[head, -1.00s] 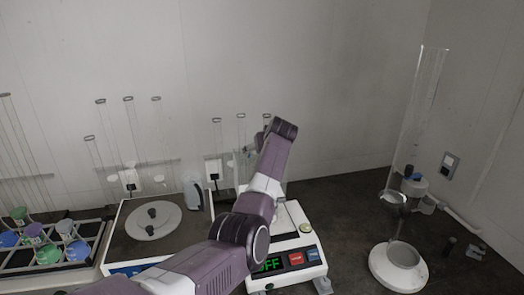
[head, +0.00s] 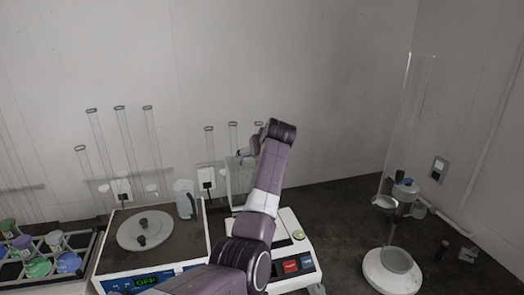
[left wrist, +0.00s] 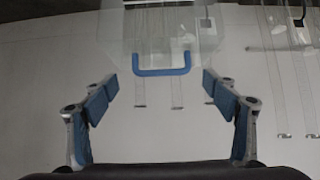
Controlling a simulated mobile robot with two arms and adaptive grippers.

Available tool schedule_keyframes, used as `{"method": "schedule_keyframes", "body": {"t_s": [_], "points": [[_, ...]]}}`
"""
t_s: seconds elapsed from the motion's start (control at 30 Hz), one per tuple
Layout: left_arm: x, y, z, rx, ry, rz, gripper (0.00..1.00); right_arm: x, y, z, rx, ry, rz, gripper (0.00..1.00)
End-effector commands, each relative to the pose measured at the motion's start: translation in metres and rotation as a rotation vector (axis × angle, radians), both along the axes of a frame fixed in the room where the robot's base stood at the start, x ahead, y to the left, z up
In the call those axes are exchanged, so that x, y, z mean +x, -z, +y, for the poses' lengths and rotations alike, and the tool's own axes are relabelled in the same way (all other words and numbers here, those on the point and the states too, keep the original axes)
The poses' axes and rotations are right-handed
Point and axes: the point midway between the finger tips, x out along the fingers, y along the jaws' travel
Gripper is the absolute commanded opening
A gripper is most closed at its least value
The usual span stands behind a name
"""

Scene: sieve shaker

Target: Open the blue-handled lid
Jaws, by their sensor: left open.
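The blue handle (left wrist: 162,71) is a U-shaped bar at the edge of a clear lid (left wrist: 125,35) in the left wrist view. My left gripper (left wrist: 158,85) is open and empty, with one blue-padded finger on each side of the handle and a gap to each. In the head view the purple arm reaches over a white balance toward a clear box (head: 238,183). The arm covers much of this box, and most of my left gripper is hidden behind the wrist. My right gripper is in neither view.
The white balance (head: 300,245) has a red and a blue button. A device with a round plate (head: 146,232) stands to the left, beside a rack of colored-cap flasks (head: 38,267). A tall clear tube on a white base (head: 385,275) stands at right.

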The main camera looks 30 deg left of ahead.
Motion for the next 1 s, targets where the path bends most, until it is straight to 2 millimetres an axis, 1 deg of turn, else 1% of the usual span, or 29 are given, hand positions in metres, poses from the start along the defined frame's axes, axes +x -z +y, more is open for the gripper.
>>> {"method": "schedule_keyframes", "body": {"t_s": [0.03,0.2,0.4,0.6,1.0], "points": [[-0.004,-0.006,-0.006,0.001,0.002,-0.003,0.79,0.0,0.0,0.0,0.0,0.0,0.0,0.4],[-0.019,-0.024,-0.024,0.002,0.002,-0.004,0.79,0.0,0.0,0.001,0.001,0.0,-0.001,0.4],[-0.031,-0.039,-0.038,0.003,0.001,-0.003,0.79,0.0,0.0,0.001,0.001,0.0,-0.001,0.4],[-0.035,-0.043,-0.043,0.003,0.002,-0.001,0.79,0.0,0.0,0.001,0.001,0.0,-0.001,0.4],[-0.035,-0.043,-0.042,0.003,0.001,-0.001,0.79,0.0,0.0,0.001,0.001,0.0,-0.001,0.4]]}}
